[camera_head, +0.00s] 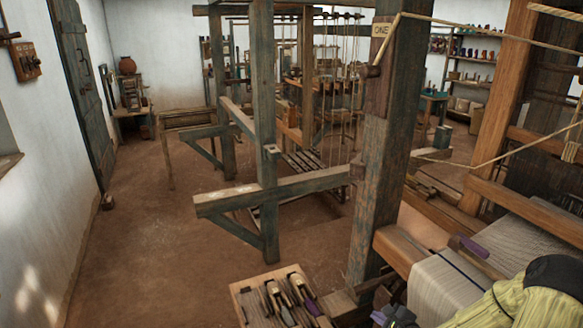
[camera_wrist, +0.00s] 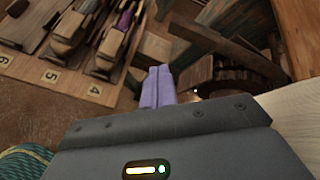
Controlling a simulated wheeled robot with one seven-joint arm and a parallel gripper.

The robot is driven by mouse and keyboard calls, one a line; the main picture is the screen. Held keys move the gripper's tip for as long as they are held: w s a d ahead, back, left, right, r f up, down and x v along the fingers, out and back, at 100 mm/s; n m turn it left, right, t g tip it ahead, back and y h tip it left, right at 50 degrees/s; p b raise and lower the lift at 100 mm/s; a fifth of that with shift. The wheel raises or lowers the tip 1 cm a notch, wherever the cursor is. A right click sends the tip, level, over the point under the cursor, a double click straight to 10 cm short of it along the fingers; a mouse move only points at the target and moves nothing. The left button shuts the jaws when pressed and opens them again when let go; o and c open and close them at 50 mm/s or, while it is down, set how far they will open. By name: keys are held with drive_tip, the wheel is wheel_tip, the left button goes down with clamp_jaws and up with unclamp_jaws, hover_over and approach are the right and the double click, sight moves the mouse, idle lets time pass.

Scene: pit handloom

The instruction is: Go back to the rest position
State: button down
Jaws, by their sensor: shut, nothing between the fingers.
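My gripper (camera_head: 379,317) is at the bottom edge of the head view, low beside the front of the near loom, and partly cut off. In the wrist view its two pale purple fingers (camera_wrist: 158,87) are pressed together with nothing between them. My arm in a yellow-green sleeve reaches in from the lower right, over the woven cloth (camera_head: 440,285). The fingers are to the right of a wooden tool tray (camera_head: 243,306) and apart from it.
The tray, also in the wrist view (camera_wrist: 28,62), holds several wooden-handled tools in numbered slots. A thick loom post (camera_head: 385,190) and a front beam (camera_head: 398,252) stand close to my gripper. A purple-ended piece (camera_head: 468,246) lies by the cloth. Floor at left is clear.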

drive_tip(key=s+a+r+n+g+h, duration=0.2)
drive_tip(key=s+a+r+n+g, duration=0.2)
drive_tip(key=s+r+n, duration=0.4)
drive_tip(key=s+a+r+n+g+h, duration=0.2)
drive_tip(key=s+a+r+n+g, duration=0.2)
drive_tip(key=n, duration=1.1)
drive_tip(key=s+a+r, duration=0.3)
drive_tip(key=s+r, duration=0.2)
drive_tip(key=s, duration=0.2)
drive_tip(key=shift+r+n, duration=0.25)
drive_tip(key=shift+n, duration=0.15)
